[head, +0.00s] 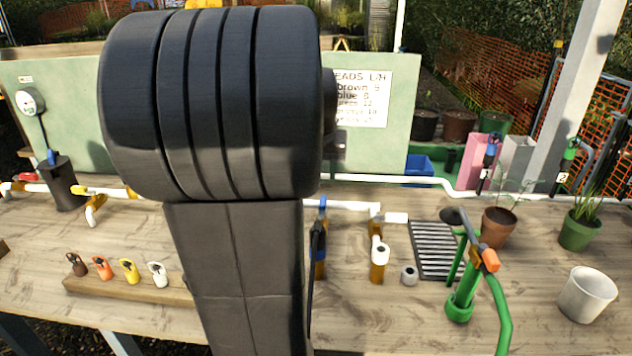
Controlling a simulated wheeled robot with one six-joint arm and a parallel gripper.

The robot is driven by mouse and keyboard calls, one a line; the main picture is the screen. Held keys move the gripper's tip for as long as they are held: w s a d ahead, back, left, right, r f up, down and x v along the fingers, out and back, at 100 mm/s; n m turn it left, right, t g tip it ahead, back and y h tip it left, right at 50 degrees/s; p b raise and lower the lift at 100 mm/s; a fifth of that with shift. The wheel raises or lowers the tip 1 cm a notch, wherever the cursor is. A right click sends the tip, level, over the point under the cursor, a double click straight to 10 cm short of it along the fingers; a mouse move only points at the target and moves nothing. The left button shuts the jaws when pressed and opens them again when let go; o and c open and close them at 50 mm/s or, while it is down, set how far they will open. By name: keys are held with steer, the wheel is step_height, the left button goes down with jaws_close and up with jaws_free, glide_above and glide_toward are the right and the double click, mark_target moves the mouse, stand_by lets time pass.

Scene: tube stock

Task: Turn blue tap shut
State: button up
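My dark arm fills the middle of the head view and hides much of the bench behind it. Several blue parts show, and I cannot tell which is the blue tap. One is a blue piece (322,207) on an amber upright just right of my arm, partly covered by a black part. Another blue piece (51,157) tops a black cylinder (62,185) at the far left. A blue-and-black fitting (491,145) stands at the back right by a pink box. Handle positions are too small to read.
The wooden bench (375,325) carries a white pipe (430,181) along its back. A green standpipe (461,300) with an orange handle and hose, a grate (436,252), plant pots and a white pot (587,294) crowd the right. Coloured fittings line a wooden block (130,300) at front left.

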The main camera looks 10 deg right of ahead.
mark_target(322, 204)
steer(key=x, duration=1.3)
steer(key=shift+w+d+f, duration=0.15)
steer(key=shift+w+f, duration=0.1)
steer(key=shift+w, duration=0.1)
jaws_close()
